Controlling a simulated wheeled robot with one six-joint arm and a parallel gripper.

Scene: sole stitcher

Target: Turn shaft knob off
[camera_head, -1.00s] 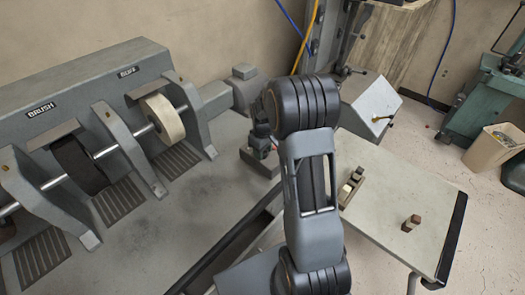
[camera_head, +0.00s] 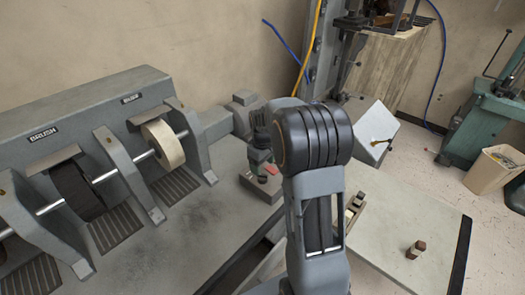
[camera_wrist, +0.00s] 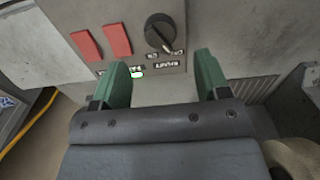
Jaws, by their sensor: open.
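The shaft knob (camera_wrist: 160,32) is a round black dial on a grey control panel, beyond my fingertips in the wrist view. A pale pointer mark on it points toward the lower right, near small labels that appear upside down. My gripper (camera_wrist: 162,70) is open, with one green finger on each side and nothing between them. The knob lies ahead of the gap, apart from both fingers. In the head view my gripper (camera_head: 261,152) is above the small grey control box (camera_head: 263,188); the knob cannot be made out there.
The brush and buff machine (camera_head: 90,110) stands at left. A side table (camera_head: 415,215) with small blocks is at right.

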